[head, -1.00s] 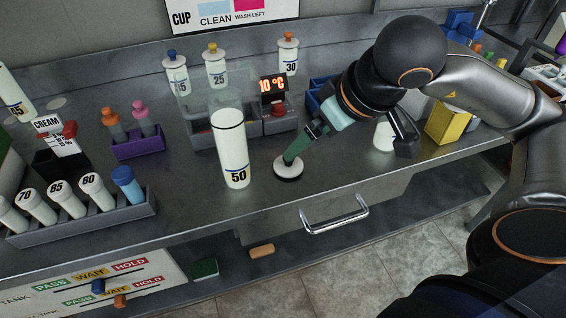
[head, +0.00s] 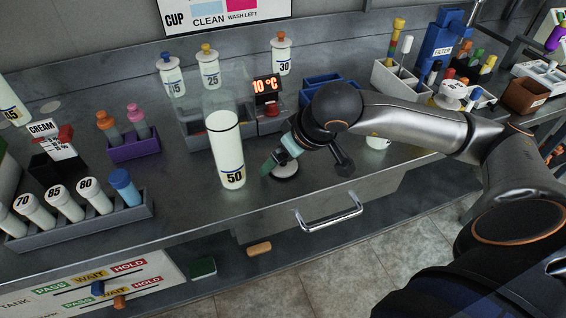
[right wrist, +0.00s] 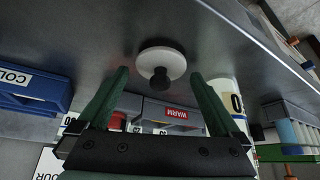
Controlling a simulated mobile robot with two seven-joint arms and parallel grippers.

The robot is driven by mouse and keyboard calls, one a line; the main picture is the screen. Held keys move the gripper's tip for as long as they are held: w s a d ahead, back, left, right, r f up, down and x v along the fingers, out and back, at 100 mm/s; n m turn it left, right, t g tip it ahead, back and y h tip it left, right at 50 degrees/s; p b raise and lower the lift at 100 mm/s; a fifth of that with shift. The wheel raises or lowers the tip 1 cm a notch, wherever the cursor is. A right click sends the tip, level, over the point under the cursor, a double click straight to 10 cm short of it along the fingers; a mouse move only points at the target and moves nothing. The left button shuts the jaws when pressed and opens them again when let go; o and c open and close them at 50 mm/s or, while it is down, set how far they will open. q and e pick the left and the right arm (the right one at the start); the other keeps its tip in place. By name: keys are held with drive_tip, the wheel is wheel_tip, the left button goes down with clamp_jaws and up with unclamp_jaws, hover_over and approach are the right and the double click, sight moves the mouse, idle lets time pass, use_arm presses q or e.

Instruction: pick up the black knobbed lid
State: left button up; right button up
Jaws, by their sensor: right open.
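The lid (head: 285,171) is a pale disc with a dark rim, lying on the steel counter just right of the tall white cylinder marked 50 (head: 226,150). In the right wrist view the lid (right wrist: 176,62) shows its black knob (right wrist: 160,79) between the two green fingers, toward their tips. My right gripper (head: 268,167) is low over the counter at the lid's left side in the head view. In the right wrist view its fingers (right wrist: 160,74) are spread apart with nothing gripped. Contact with the knob cannot be told. My left gripper is out of view.
A grey rack (head: 135,215) of numbered white cylinders stands at the left, with a purple holder (head: 134,149) behind it. The warm unit (head: 268,118) with a 10 °C display stands behind the lid. A drawer handle (head: 330,213) projects below the counter's front edge.

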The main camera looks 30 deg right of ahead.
drive_tip(key=shift+f, duration=0.1)
drive_tip(key=c, duration=1.2)
drive_tip(key=shift+c, duration=0.2)
